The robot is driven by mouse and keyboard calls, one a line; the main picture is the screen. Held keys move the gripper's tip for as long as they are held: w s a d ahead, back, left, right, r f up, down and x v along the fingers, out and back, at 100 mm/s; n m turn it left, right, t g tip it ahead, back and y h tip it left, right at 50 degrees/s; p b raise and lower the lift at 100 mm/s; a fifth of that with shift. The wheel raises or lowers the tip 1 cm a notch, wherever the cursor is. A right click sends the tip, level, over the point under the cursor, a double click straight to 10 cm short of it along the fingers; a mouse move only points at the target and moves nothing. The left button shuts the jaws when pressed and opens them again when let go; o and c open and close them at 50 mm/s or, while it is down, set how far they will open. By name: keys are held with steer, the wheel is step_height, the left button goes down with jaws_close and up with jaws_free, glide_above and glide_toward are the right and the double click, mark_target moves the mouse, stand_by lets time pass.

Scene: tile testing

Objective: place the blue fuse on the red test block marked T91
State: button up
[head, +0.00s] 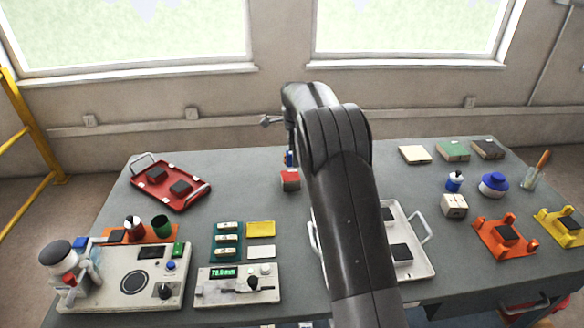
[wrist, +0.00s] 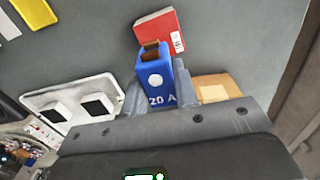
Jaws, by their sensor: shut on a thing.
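The blue fuse (wrist: 157,79), marked "20 A" with a white dot and brown metal at its end, is held between the fingers of my gripper (wrist: 160,92) in the wrist view. In the head view only a sliver of the blue fuse (head: 289,158) shows beside my arm, which hides most of my gripper. A red block (head: 291,180) stands on the table just in front of the fuse in that view. In the wrist view the red block (wrist: 158,27) lies just beyond the fuse's far end and has a white label too small to read. The fuse appears apart from it.
A tan block (wrist: 214,87) lies right beside the fuse in the wrist view. A white tray (head: 422,268) with dark-topped blocks is partly behind my arm. A red tray (head: 178,205) stands at left and a yellow card (head: 260,228) nearer. Table left of the red block is clear.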

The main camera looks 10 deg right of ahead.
mark_target(292, 175)
steer(key=shift+w+a+f, duration=0.2)
steer(key=shift+a+f, duration=0.2)
steer(key=shift+f, duration=1.9)
steer(key=shift+f, duration=0.15)
steer(key=o, duration=1)
